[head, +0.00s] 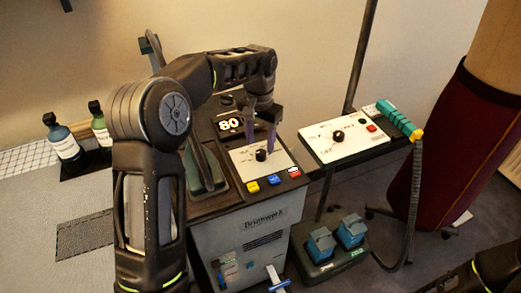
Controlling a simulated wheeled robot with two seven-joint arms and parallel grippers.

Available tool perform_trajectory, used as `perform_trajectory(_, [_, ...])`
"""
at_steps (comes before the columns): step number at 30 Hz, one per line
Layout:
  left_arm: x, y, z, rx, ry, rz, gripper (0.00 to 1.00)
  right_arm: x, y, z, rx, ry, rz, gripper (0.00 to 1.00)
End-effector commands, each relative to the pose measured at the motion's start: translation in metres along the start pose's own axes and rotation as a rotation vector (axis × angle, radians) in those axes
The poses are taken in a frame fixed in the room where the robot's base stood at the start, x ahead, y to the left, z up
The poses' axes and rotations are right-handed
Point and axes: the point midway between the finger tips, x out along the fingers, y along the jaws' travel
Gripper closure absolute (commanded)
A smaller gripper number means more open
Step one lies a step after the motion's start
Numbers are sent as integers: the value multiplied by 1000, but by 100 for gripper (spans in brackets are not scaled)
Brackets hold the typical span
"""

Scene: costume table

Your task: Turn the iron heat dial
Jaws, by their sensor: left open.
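A white panel with a black dial (261,155) sits on top of the Brumwerk unit (262,222). A display reading 80 (229,124) is behind the panel. My left gripper (261,138) points down with its fingers apart, above and just behind the dial. I cannot tell whether a fingertip touches it. A second black dial (338,135) is on a separate white panel (318,147) to the right. A dark green iron-like thing (207,165) stands left of the near panel, partly hidden by my left arm. My right gripper is not seen.
Yellow, blue and red buttons (274,180) line the panel's front edge. A teal handle (397,118) with a hose lies at the right panel. Two bottles (65,145) stand at the left. A blue double pedal (335,240) is on the floor. A maroon dress form (455,140) stands at right.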

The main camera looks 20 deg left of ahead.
Motion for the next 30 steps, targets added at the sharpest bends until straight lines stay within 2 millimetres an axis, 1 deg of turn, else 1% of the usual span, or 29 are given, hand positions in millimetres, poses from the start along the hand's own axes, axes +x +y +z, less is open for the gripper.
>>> perform_trajectory(3, [19,0,1,-1,-4,0,50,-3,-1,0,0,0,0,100])
perform_trajectory(6, [32,0,1,-1,-3,0,50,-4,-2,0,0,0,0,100])
perform_trajectory(9, [40,0,0,-1,-1,0,50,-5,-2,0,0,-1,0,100])
perform_trajectory(18, [43,0,0,-1,1,0,50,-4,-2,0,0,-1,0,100])
perform_trajectory(20, [43,0,0,-1,0,0,54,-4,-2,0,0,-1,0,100])
perform_trajectory(30, [43,0,0,-1,1,0,82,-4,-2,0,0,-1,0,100])
